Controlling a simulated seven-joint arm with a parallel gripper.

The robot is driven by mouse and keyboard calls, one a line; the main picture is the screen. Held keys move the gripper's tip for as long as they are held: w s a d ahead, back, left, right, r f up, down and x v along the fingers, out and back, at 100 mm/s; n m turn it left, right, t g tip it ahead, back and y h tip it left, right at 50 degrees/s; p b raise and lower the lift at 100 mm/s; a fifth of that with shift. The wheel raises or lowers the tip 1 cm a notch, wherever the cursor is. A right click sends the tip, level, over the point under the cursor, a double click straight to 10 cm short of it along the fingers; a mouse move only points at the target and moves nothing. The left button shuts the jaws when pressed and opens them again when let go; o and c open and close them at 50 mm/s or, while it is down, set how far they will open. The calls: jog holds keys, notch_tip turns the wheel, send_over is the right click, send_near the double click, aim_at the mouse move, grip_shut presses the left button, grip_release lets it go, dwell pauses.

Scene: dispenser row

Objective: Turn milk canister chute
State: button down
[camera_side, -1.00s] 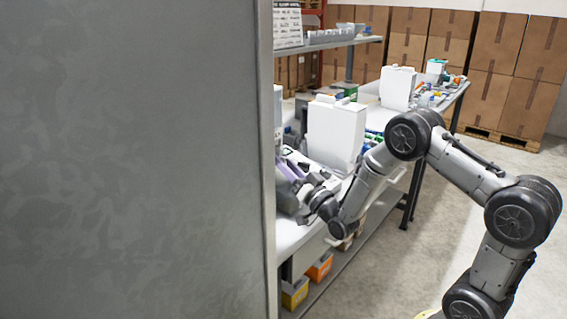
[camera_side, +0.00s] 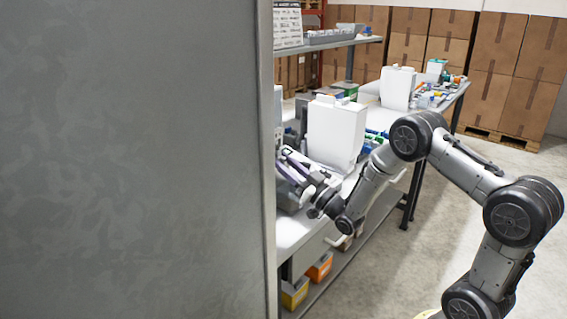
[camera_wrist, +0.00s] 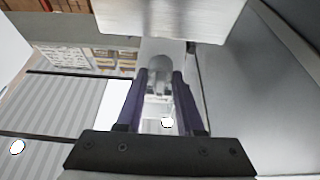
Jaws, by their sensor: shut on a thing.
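In the wrist view, my gripper (camera_wrist: 160,80) has its two purple fingers on either side of a grey rounded chute (camera_wrist: 160,65) and is shut on it. The chute sits under a pale box-like canister (camera_wrist: 170,18) that fills the top of the view. In the side view, my gripper (camera_side: 288,164) is low at the left end of the bench, beside a tall white canister (camera_side: 336,130). The chute cannot be made out there, and a large grey panel cuts off the left side.
The large grey panel (camera_side: 135,160) stands close to my gripper's left in the side view. A second white canister (camera_side: 397,88) stands farther along the bench, with small coloured items (camera_side: 432,96) near it. A shelf (camera_side: 328,42) hangs behind. Cardboard boxes (camera_side: 495,45) are stacked at the back.

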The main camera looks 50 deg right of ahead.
jog(key=c, duration=0.9)
grip_release()
jog(key=v, duration=1.4)
jog(key=shift+w, duration=0.1)
